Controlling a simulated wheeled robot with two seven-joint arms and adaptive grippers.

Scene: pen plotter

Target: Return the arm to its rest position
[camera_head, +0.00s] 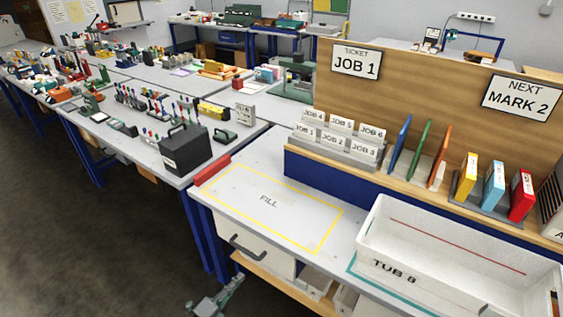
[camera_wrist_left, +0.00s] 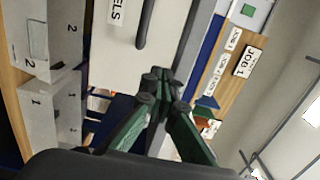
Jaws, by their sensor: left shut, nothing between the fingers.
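My left gripper (camera_head: 236,282) is low at the bottom of the head view, in front of the bench's front edge and below the drawer front. It is apart from the bench and holds nothing. In the left wrist view its green and black fingers (camera_wrist_left: 158,76) meet at their tips, with nothing between them. My right gripper is in neither view.
The near bench (camera_head: 220,203) has an empty yellow-outlined FILL area, a white tub (camera_head: 378,222) marked TUB and a card rack (camera_head: 335,150). A drawer handle (camera_head: 246,250) sticks out below its top. Open floor (camera_head: 90,240) lies to the left.

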